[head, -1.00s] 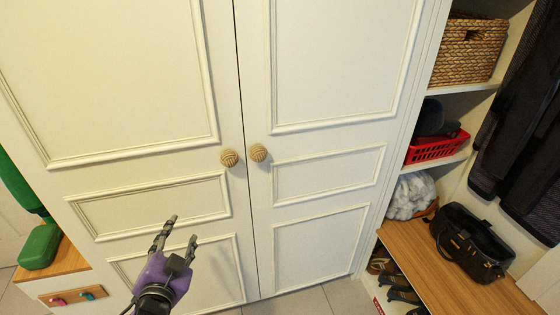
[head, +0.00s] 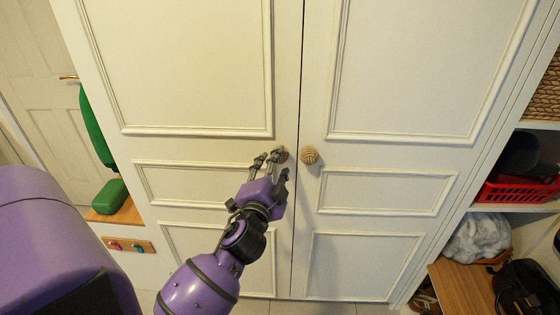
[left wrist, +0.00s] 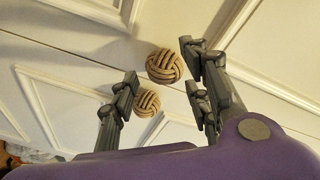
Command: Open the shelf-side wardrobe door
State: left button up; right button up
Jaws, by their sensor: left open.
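The wardrobe has two closed cream doors, each with a round woven knob beside the centre seam. The shelf-side door (head: 390,235) is the right one; its knob (head: 310,155) is clear in the head view. The left door (head: 190,60) has its knob (head: 281,153) partly hidden behind my left gripper (head: 272,163). My left gripper is open, its fingers spread by the left door's knob. In the left wrist view, a larger knob (left wrist: 165,66) shows between the fingers and a smaller knob (left wrist: 147,103) lies beyond; contact cannot be told. My right gripper is not in view.
Right of the wardrobe are shelves with a red basket (head: 515,190), a wicker basket (head: 545,95), a wooden bench (head: 460,288) and a black bag (head: 525,288). A green seat-like object (head: 108,196) stands at the left. The door fronts are otherwise clear.

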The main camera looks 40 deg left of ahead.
pick_arm(q)
jog(key=shift+x, duration=1.15)
jog(key=shift+d, duration=0.1)
jog(key=shift+c, duration=0.2)
jog(key=shift+s+f, duration=0.1)
jog(key=shift+f, duration=0.05)
grip_shut()
